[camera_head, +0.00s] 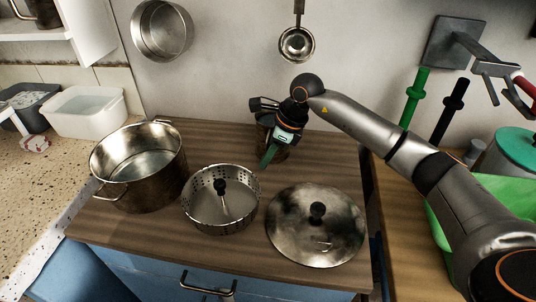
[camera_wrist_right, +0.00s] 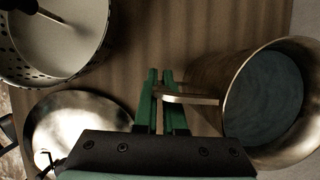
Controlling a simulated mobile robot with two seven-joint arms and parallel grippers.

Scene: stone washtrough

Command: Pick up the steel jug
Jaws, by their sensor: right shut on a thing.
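The steel jug (camera_wrist_right: 292,105) fills the right side of the right wrist view, with its open mouth and inside showing. In the head view the jug (camera_head: 282,153) stands near the back of the wooden counter, mostly hidden behind my right gripper (camera_head: 268,157). The green fingers of my right gripper (camera_wrist_right: 161,85) are shut on the jug's handle (camera_wrist_right: 190,98), which sticks out to the left in the wrist view. I cannot tell whether the jug's base touches the counter. My left gripper is not in view.
On the counter (camera_head: 165,232) stand a large pot (camera_head: 150,195), a perforated colander (camera_head: 205,222) with a black-handled tool, and a round steel lid (camera_head: 290,235). A ladle (camera_head: 297,43) and a pan (camera_head: 161,30) hang on the wall behind. A white tub (camera_head: 85,115) stands at left.

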